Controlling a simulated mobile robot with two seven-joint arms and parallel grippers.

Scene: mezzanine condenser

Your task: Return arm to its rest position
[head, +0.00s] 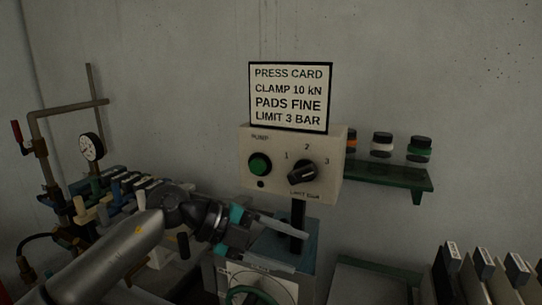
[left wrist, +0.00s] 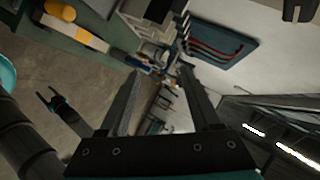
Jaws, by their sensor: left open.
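My left gripper (head: 305,250) is open, its two pale fingers apart, in front of the blue-grey stand below the control box. Its arm comes in from the lower left. In the left wrist view the two dark fingers (left wrist: 168,108) are spread with nothing between them. My right gripper (left wrist: 48,97), with teal parts, shows small at the left of that view with its fingers apart.
The control box (head: 292,165) has a green button and a black selector knob. A press card sign (head: 290,97) stands above it. A green shelf (head: 388,178) holds several jars. Pipes, a gauge (head: 91,147) and a valve rack are at left. Black upright holders (head: 484,265) stand at lower right.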

